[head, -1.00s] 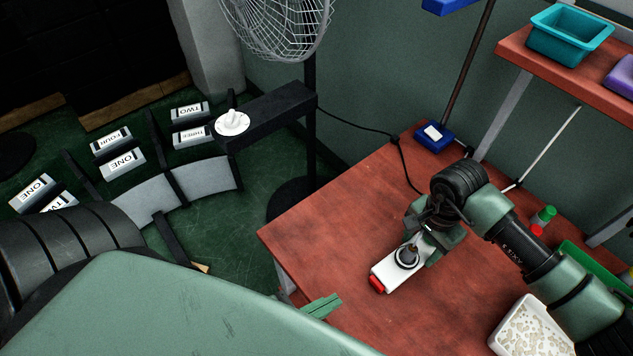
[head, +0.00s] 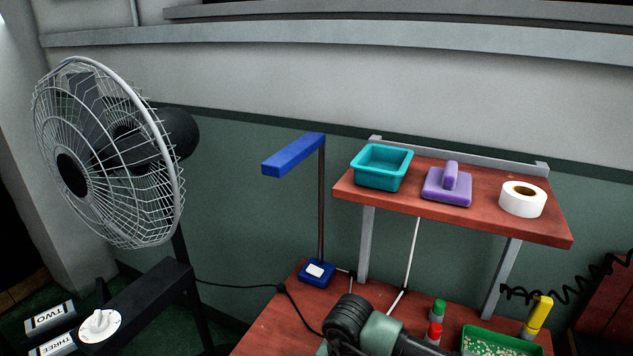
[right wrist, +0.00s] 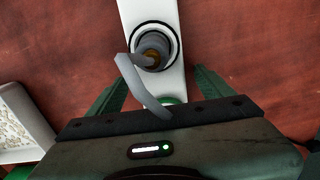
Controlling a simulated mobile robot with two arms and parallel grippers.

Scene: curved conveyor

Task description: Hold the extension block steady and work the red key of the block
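The white extension block (right wrist: 136,12) lies on the red table in the right wrist view. A grey round plug (right wrist: 152,50) sits in it, with a grey cord bending back from it. The red key is out of frame in both present views. In the head view only part of my right arm shows at the bottom, and the block is below the picture. My left gripper is not in view.
The red table (head: 262,333) carries a blue lamp (head: 293,156), red and green capped bottles and a green tray (head: 470,342). A shelf (head: 480,222) above holds a teal bin, a purple block and white tape. A fan (head: 105,155) stands at left.

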